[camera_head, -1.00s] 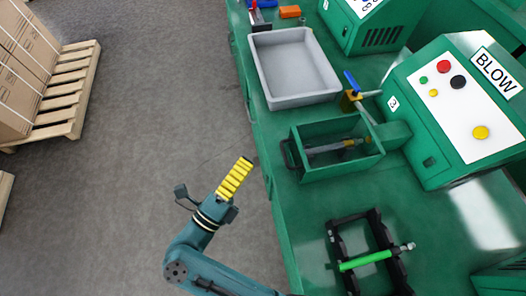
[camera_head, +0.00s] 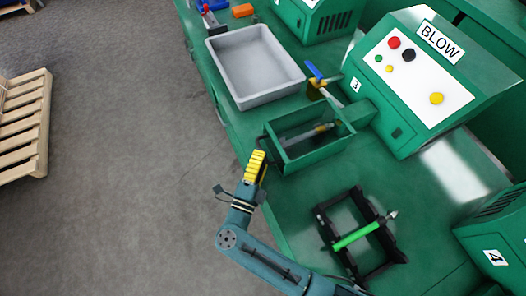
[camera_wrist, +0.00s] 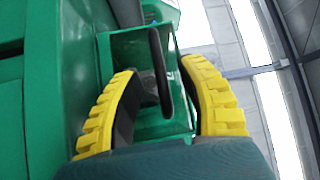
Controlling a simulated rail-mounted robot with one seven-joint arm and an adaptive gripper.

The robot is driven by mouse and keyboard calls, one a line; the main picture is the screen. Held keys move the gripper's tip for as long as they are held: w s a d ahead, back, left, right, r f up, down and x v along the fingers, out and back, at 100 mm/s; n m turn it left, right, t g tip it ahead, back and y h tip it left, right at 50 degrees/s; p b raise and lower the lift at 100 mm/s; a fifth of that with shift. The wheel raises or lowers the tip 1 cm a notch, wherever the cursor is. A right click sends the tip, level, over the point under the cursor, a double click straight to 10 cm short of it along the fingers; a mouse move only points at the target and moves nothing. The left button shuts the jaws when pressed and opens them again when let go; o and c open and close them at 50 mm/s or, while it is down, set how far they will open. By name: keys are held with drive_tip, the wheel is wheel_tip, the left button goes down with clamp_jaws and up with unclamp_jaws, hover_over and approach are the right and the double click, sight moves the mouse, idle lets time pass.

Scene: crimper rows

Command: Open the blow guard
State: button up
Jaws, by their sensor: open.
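The blow guard (camera_head: 318,158) is a green open-topped box in front of the green machine labelled BLOW (camera_head: 425,75). A metal rod with a brass-coloured part lies inside it. Its black handle (camera_wrist: 161,75) is on the near face and stands between my yellow fingers in the wrist view. My gripper (camera_head: 257,163) is open, at the guard's left end in the head view. One finger shows on each side of the handle in the wrist view; I cannot tell whether either touches it. In the head view the gripper partly hides the handle.
A grey tray (camera_head: 213,42) and a blue-handled valve (camera_head: 315,72) are beyond the guard. A black frame with a green bar (camera_head: 356,236) lies on the green bench (camera_head: 300,205) to the right. A wooden pallet (camera_head: 22,130) is on the floor at left.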

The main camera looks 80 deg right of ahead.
drive_tip(key=shift+d+r, duration=0.15)
drive_tip(key=shift+d, duration=0.85)
drive_tip(key=shift+a, duration=0.1)
clamp_jaws()
